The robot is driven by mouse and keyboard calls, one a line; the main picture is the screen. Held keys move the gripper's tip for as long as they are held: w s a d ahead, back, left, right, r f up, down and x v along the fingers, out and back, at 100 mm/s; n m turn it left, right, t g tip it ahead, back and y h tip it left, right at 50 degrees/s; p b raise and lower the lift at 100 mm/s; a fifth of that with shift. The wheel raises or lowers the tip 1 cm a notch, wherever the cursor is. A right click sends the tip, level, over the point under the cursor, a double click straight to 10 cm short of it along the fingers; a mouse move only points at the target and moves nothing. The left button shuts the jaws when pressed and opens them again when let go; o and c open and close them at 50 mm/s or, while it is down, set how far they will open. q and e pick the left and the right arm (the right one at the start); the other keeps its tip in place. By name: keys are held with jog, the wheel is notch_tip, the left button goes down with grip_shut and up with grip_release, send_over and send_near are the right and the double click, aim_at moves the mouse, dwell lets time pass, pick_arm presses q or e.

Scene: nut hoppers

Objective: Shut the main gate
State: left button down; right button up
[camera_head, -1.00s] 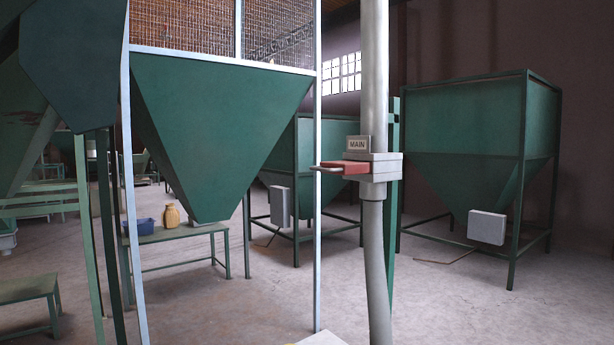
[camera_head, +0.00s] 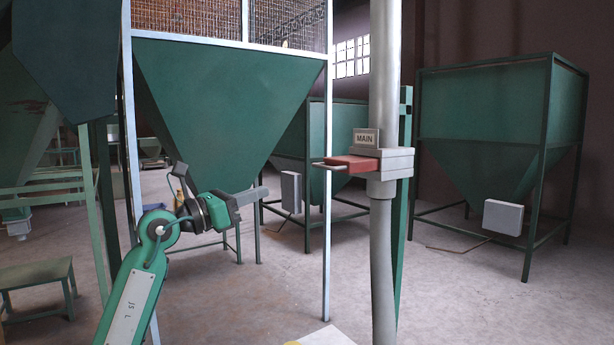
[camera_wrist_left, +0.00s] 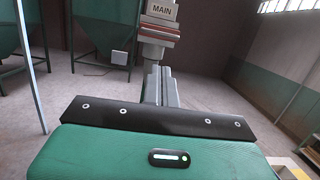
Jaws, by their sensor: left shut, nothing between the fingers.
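The main gate is a red slide plate (camera_head: 350,162) with a metal handle (camera_head: 322,165), sticking out to the left from a grey housing (camera_head: 397,163) on a vertical grey pipe. A "MAIN" sign (camera_head: 366,139) stands above it. My left gripper (camera_head: 262,192) is shut and empty, left of the handle and a little lower, apart from it. In the left wrist view the shut fingers (camera_wrist_left: 158,85) point toward the red plate (camera_wrist_left: 157,34) and the sign (camera_wrist_left: 163,9). My right gripper is not in view.
A pale upright post (camera_head: 327,220) stands between my left gripper and the pipe. A green hopper (camera_head: 215,110) hangs behind the gripper. Another green hopper (camera_head: 490,130) on a frame stands at the right. The floor around the pipe is mostly clear.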

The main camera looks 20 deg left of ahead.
pick_arm(q)
jog(key=r, duration=0.1)
jog(key=p, duration=0.7)
send_near(320, 167)
jog(key=x, duration=0.6)
jog(key=shift+w+d, duration=0.3)
jog(key=shift+w, duration=0.05)
jog(key=x, duration=0.3)
jog(key=f+x, duration=0.1)
jog(key=x, duration=0.3)
jog(key=shift+w+d+f, duration=0.1)
jog(key=shift+w+f, duration=0.1)
jog(key=shift+w, duration=0.05)
jog(key=shift+r, duration=0.15)
jog(key=shift+s, duration=0.1)
